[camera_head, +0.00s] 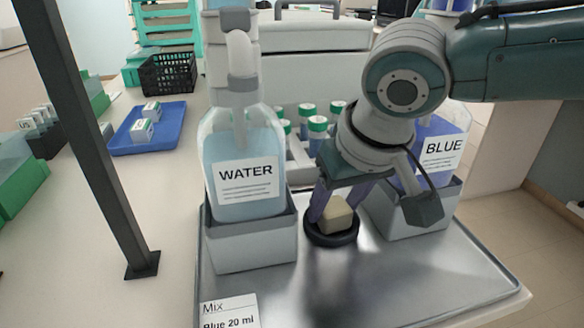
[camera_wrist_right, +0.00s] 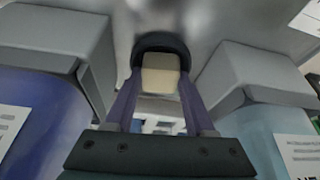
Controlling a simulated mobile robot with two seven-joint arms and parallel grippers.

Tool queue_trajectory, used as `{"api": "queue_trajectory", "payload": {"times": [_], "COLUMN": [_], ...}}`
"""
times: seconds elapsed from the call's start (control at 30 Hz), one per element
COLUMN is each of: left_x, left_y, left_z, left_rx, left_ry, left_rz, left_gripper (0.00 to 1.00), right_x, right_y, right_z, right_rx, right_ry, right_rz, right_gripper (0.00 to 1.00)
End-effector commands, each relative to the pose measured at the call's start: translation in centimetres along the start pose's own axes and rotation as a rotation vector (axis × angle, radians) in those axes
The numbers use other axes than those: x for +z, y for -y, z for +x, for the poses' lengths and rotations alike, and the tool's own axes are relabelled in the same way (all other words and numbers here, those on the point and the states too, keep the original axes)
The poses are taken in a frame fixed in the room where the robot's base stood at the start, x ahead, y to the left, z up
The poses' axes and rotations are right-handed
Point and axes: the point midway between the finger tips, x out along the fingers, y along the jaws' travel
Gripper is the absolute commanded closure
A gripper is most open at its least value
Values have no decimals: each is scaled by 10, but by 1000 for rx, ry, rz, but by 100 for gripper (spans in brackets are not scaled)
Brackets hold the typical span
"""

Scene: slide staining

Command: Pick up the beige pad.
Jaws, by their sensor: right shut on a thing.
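The beige pad (camera_head: 335,216) is a small block at a round black dish (camera_head: 331,238) on the metal tray, between the two bottle holders. My right gripper (camera_head: 338,205) reaches down from above with its purple fingers on either side of the pad. It is shut on the pad. In the right wrist view the pad (camera_wrist_right: 160,74) sits between the fingertips (camera_wrist_right: 160,88), with the dark dish (camera_wrist_right: 161,42) around its far side. I cannot tell whether the pad is clear of the dish. My left gripper is not in view.
The WATER bottle (camera_head: 245,150) in its grey holder (camera_head: 252,244) stands left of the gripper, and the BLUE bottle (camera_head: 440,130) stands close on the right. Several green-capped tubes (camera_head: 318,125) are behind. The metal tray (camera_head: 430,280) is bare at front right. A dark post (camera_head: 85,140) rises at left.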

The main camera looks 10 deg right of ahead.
Motion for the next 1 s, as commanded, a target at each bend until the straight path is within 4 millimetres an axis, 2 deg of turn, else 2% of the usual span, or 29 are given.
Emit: {"api": "queue_trajectory", "payload": {"times": [0.03, 0.4, 0.77, 0.87, 1.0], "left_x": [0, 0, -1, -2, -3], "left_y": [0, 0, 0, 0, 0], "left_z": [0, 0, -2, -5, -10], "left_rx": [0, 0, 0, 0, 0], "left_ry": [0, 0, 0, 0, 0], "left_rz": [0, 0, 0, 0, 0], "left_gripper": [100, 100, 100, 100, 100], "right_x": [0, 0, -3, -8, -20], "right_y": [0, 0, 0, 0, 0], "right_z": [0, 0, -7, -19, -46], "right_rx": [0, 1, 0, -1, -1], "right_ry": [0, 0, 0, -1, -4], "right_rz": [0, 0, 0, 1, 1], "right_gripper": [58, 98, 98, 98, 98]}}
